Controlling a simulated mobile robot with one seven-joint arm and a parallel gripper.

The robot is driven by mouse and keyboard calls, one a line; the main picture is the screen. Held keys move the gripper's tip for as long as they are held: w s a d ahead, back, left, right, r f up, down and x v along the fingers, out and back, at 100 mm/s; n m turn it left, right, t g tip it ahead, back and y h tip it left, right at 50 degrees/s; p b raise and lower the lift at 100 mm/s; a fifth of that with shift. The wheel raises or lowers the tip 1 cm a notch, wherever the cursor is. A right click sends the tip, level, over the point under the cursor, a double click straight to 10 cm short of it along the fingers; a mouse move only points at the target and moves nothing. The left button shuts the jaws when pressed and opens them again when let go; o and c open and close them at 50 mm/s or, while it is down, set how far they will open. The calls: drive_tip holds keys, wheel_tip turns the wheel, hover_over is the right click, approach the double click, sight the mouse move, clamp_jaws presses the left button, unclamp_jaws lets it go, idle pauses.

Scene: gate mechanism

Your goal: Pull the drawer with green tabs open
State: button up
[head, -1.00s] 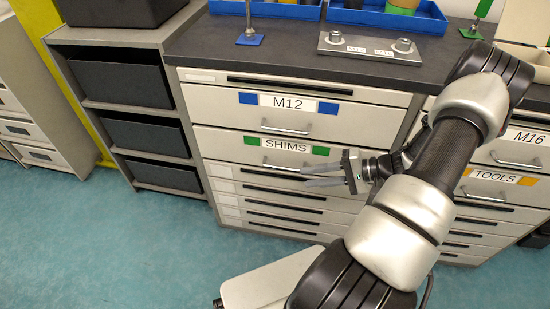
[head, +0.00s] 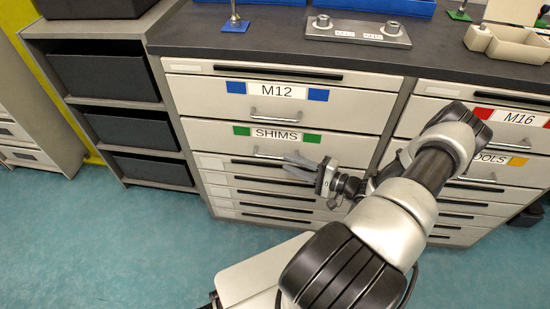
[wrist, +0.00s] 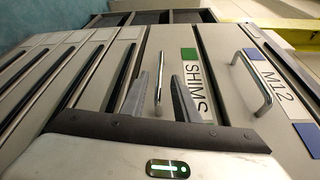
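The drawer with green tabs (head: 215,133) is labelled SHIMS and sits below the M12 drawer. Its front looks flush with the cabinet. Its bar handle (head: 268,154) is below the label; in the wrist view the handle (wrist: 159,82) stands between my two fingers. My gripper (head: 296,163) is in front of this drawer, at the right end of the handle in the head view. In the wrist view my gripper (wrist: 163,92) is open, with a gap on both sides of the bar. How deep the fingers reach around it is hard to tell.
The M12 drawer (head: 200,88) with blue tabs is above, and its handle (wrist: 256,80) is near my right finger in the wrist view. Slim drawers (head: 230,193) lie below. A shelf with dark bins (head: 125,133) stands left. The floor (head: 130,240) in front is clear.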

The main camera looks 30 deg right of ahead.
sight(275, 158)
drive_tip(key=x, duration=0.6)
drive_tip(key=shift+w+a, duration=0.15)
drive_tip(key=shift+w, duration=0.1)
clamp_jaws()
